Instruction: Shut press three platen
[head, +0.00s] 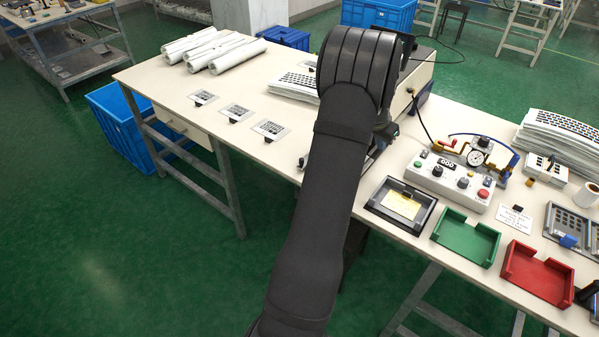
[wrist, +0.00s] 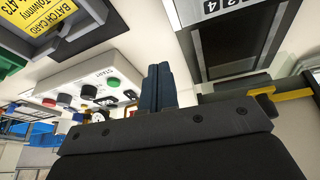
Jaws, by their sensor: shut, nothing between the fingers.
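In the wrist view my gripper (wrist: 158,72) is shut and empty, its two dark fingers together. To the right of the fingers is a dark-framed press part (wrist: 238,50) with a grey panel and a strip of numbers along its top. A yellow handle-like bar (wrist: 280,93) sticks out near its lower edge, to the right of the fingers and apart from them. In the head view my arm hides the fingers and most of the press, with only a pale housing (head: 424,70) showing behind it. I cannot tell which part is press three's platen, or how far open it is.
A control box (head: 451,180) with knobs and buttons stands right of my arm. In front are a black tray (head: 375,207) with a yellow card, a green tray (head: 466,237) and a red tray (head: 537,273). Film plates (head: 236,112) and white rolls (head: 238,54) lie left.

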